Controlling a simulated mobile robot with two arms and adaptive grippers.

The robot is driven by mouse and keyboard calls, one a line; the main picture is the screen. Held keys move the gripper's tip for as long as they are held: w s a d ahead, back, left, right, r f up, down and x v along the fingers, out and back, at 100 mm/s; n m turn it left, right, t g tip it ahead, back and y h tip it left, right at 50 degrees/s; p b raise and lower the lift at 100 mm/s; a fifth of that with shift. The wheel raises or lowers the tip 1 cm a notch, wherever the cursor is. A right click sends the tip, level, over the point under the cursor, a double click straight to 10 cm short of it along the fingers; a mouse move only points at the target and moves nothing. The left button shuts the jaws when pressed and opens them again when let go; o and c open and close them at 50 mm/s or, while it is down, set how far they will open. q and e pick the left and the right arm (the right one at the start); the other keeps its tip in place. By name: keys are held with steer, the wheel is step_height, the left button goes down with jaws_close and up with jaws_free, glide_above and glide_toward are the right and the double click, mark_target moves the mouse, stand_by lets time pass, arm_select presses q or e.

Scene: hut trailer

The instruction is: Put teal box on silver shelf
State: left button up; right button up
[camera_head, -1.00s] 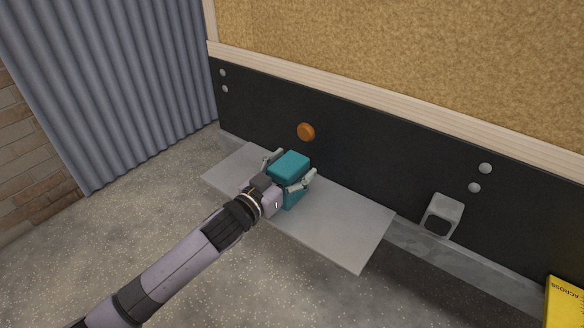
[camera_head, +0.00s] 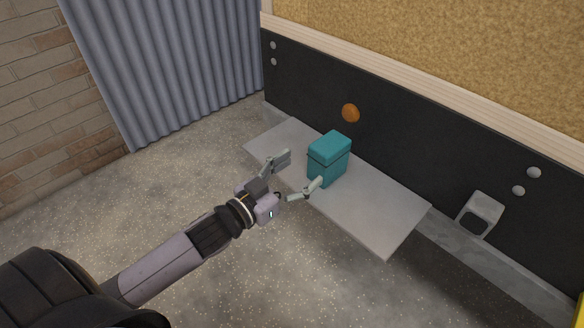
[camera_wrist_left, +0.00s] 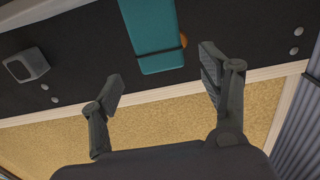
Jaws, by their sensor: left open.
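The teal box (camera_head: 328,160) stands upright on the silver shelf (camera_head: 385,215), a flat plate along the black wall panel. My left gripper (camera_head: 297,174) is open and empty, just in front of the box on its near left side, with a gap between the fingertips and the box. In the left wrist view the teal box (camera_wrist_left: 155,35) shows at the top, beyond the spread fingers of the left gripper (camera_wrist_left: 165,75). My right gripper is not in view.
An orange knob (camera_head: 350,113) sticks out from the black panel (camera_head: 420,145) behind the box. A grey bracket-like fitting (camera_head: 480,213) is on the panel to the right. A blue-grey corrugated curtain (camera_head: 175,65) hangs at the left. The speckled floor in front is clear.

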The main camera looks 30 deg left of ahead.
arm_select(q)
steer(key=s+f+n+g+y, duration=0.1)
steer(key=s+f+g+y, duration=0.2)
steer(key=s+f+g, duration=0.3)
steer(key=s+f+n+g+y, duration=0.1)
steer(key=s+f+g+y, duration=0.2)
steer(key=s+f+g, duration=0.4)
steer(key=s+f, duration=0.4)
steer(key=s, duration=0.6)
steer(key=shift+d+f, duration=0.2)
steer(key=shift+f, duration=0.15)
steer(key=shift+f, duration=0.1)
